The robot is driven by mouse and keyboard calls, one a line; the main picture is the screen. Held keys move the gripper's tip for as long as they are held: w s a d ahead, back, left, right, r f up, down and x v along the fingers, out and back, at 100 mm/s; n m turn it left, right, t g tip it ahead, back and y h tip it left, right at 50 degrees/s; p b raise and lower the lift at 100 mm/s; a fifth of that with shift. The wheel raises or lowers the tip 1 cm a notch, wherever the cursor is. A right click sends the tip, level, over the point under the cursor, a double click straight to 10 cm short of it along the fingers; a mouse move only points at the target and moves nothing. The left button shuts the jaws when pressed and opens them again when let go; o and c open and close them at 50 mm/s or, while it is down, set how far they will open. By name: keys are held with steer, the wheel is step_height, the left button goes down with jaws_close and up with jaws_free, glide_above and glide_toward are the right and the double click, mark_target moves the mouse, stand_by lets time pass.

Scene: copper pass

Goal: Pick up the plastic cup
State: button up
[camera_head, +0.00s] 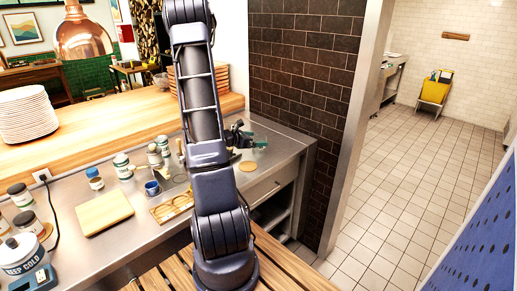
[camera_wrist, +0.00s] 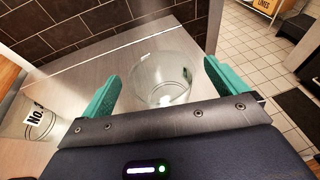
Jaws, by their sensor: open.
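The clear plastic cup (camera_wrist: 160,75) stands on the steel counter in the wrist view, see-through and apparently empty. My gripper (camera_wrist: 163,70) has its two green fingers spread, one on each side of the cup in the picture. Neither finger clearly touches it, and I cannot tell how far down the fingers reach. In the head view my gripper (camera_head: 256,141) is over the counter's far right part, by the dark brick wall; I cannot make out the cup there.
A glass container labelled "No." (camera_wrist: 35,120) stands left of my gripper. The head view shows a round wooden coaster (camera_head: 247,166), a blue mug (camera_head: 152,188), several jars and a cutting board (camera_head: 104,211) on the counter (camera_head: 150,232). Tiled floor lies open at right.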

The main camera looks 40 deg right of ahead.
steer(key=shift+x, duration=0.95)
steer(key=c, duration=1)
step_height(320, 180, up, 20)
